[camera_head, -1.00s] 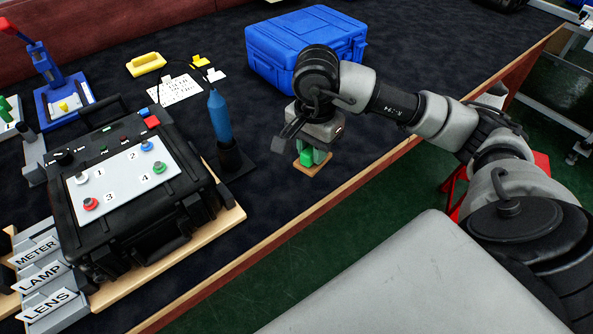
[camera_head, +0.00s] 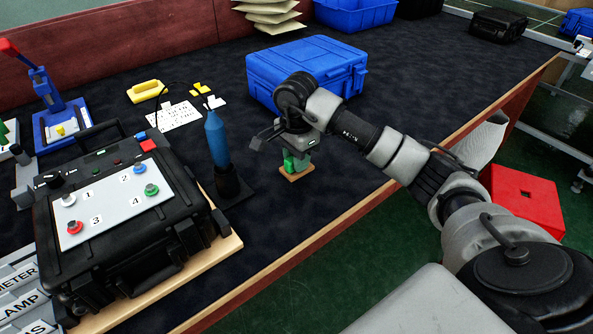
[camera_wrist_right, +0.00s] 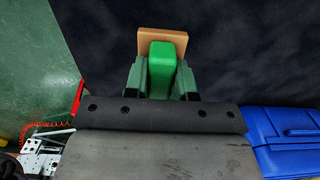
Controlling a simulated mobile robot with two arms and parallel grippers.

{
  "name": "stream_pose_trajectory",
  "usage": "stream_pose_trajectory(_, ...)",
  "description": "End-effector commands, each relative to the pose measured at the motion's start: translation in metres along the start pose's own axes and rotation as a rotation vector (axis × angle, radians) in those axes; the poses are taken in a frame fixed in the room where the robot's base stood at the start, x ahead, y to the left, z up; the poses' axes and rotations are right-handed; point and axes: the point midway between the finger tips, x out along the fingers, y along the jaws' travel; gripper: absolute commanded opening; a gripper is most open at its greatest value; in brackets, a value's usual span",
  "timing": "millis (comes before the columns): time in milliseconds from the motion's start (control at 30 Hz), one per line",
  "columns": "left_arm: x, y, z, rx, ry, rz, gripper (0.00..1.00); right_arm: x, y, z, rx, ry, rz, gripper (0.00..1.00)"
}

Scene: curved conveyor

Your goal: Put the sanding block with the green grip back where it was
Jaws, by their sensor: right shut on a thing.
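The sanding block has a green grip (camera_head: 290,162) on a tan base (camera_head: 297,176). My right gripper (camera_head: 299,158) is shut on the green grip, near the table's front edge. In the right wrist view the two fingers flank the green grip (camera_wrist_right: 162,72), and the tan base (camera_wrist_right: 154,38) sticks out beyond the fingertips. I cannot tell whether the base touches the dark table top or hangs just above it. My left gripper is not in view.
A blue case (camera_head: 290,75) stands behind the right gripper. A blue-handled tool stands in a black holder (camera_head: 230,187) to the left. A black control box (camera_head: 110,235) is at the front left. Dark table top is free around the block.

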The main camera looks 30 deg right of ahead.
Motion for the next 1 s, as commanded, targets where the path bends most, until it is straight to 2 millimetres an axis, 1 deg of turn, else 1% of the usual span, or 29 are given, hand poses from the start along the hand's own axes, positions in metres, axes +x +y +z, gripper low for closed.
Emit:
stream_pose_trajectory(67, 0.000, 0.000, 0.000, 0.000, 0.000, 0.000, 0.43, 0.005, -0.001, 0.000, 0.000, -0.001, 0.001, 0.03)
stream_pose_trajectory(300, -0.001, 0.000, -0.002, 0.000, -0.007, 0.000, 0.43, 0.038, 0.000, 0.000, 0.000, -0.002, 0.001, 0.03)
stream_pose_trajectory(467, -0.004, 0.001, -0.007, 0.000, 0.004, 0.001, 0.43, 0.040, -0.001, 0.000, 0.000, 0.000, -0.002, 0.03)
stream_pose_trajectory(733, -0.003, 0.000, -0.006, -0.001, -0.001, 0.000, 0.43, 0.042, 0.000, 0.000, 0.000, 0.000, -0.001, 0.03)
stream_pose_trajectory(767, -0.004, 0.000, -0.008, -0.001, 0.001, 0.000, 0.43, 0.043, 0.000, 0.000, 0.000, 0.000, -0.001, 0.27)
stream_pose_trajectory(800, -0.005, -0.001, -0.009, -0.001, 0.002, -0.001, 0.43, 0.042, 0.000, 0.000, 0.000, 0.000, -0.001, 0.33)
stream_pose_trajectory(867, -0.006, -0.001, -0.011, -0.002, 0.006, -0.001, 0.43, 0.042, 0.000, 0.000, 0.000, 0.000, -0.001, 0.42)
stream_pose_trajectory(900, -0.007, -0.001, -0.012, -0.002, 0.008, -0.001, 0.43, 0.042, 0.000, 0.000, 0.000, 0.000, -0.001, 0.48)
stream_pose_trajectory(933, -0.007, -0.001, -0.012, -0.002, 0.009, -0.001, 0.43, 0.042, 0.000, 0.000, 0.000, 0.000, -0.001, 0.51)
stream_pose_trajectory(1000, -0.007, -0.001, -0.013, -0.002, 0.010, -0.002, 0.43, 0.042, 0.000, 0.000, 0.000, 0.000, -0.001, 0.51)
